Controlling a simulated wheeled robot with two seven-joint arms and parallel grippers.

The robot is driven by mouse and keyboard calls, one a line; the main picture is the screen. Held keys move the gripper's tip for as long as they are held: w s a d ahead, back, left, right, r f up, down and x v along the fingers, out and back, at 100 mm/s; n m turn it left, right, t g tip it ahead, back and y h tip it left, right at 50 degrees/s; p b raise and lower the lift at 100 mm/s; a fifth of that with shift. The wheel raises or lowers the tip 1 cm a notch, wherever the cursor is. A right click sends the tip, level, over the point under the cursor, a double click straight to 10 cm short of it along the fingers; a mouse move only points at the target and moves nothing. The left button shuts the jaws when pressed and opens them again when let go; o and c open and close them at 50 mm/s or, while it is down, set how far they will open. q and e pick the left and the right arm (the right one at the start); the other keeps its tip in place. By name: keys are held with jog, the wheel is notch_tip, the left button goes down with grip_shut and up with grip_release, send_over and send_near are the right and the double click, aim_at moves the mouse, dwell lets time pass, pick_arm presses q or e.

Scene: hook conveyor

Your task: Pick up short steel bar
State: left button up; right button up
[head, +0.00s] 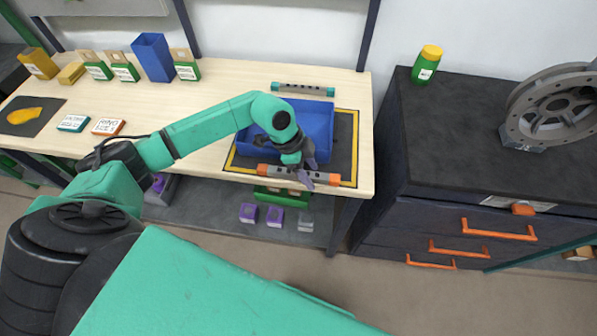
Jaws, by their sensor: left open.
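Two grey steel bars are in view. One bar with orange ends (275,171) lies along the front edge of the worktable, in front of the blue tray. One bar with teal ends (302,89) lies behind the tray and looks shorter in the picture. I cannot tell for certain which is the short steel bar. My left gripper (309,172) is open, with its fingers at the orange-ended bar, hiding part of it. I cannot tell whether they touch it. My right gripper is not in view.
The empty-looking blue tray (325,118) stands on a dark mat with a yellow border (347,150). Boxes and a blue bin (152,57) stand at the back left. A dark drawer cabinet (470,120) stands right, carrying a green jar (426,64) and a grey wheel (553,106).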

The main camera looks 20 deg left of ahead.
pick_arm(q)
jog(key=shift+a, duration=0.1)
grip_shut()
jog(key=shift+r, duration=0.1)
jog(key=shift+w+r, duration=0.1)
jog(key=shift+r, duration=0.15)
notch_tip(320, 180, up, 19)
jog(key=b, duration=0.3)
jog(key=n+t, duration=0.2)
jog(key=n, duration=0.3)
send_over(310, 174)
jog(key=s+a, duration=0.3)
jog(key=a, duration=0.1)
notch_tip(310, 174, down, 7)
jog(key=shift+a, duration=0.15)
